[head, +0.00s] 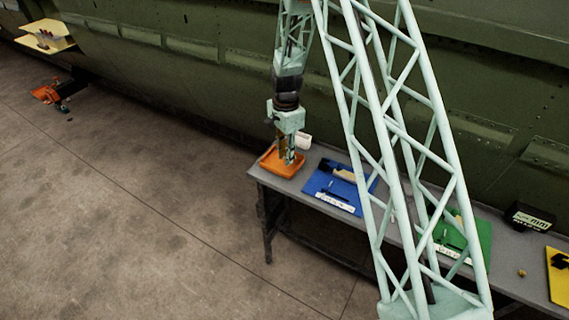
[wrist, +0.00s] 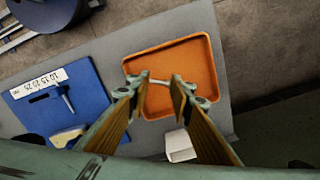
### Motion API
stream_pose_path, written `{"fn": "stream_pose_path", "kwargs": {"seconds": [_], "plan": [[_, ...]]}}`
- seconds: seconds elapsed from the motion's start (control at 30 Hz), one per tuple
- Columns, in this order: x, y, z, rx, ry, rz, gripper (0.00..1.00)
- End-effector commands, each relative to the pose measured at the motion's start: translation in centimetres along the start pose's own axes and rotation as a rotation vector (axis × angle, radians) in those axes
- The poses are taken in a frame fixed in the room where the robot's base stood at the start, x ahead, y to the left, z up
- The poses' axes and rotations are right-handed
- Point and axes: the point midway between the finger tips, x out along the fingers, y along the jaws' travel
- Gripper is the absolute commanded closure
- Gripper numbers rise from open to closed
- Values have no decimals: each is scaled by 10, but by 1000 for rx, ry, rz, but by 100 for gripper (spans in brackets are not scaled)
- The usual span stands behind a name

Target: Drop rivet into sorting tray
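The sorting tray is a shallow orange tray (head: 270,163) on the near left end of the grey bench; it fills the middle of the wrist view (wrist: 205,52). My gripper (head: 288,160) points down over the tray, and its two fingers (wrist: 158,82) lie over the tray floor in the wrist view. The exact height of the fingertips above the tray floor cannot be told.
A blue mat (head: 328,187) with tools and a label strip lies right of the tray on the grey bench (head: 315,158). A white cup-like item (wrist: 179,146) stands beside the tray. A green mat (head: 481,236) and dark box (head: 530,217) are farther right. The green fuselage (head: 200,60) runs behind.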

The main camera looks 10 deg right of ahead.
Motion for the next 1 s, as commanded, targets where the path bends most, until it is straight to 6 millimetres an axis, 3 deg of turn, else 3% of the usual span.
{"fn": "stream_pose_path", "kwargs": {"seconds": [0.4, 0.6, 1.0], "plan": [[3, 0, 0, 0, 0, 0, 83], [3, 0, 0, 0, 0, 0, 64], [2, 0, 0, 0, 0, 0, 64]]}}
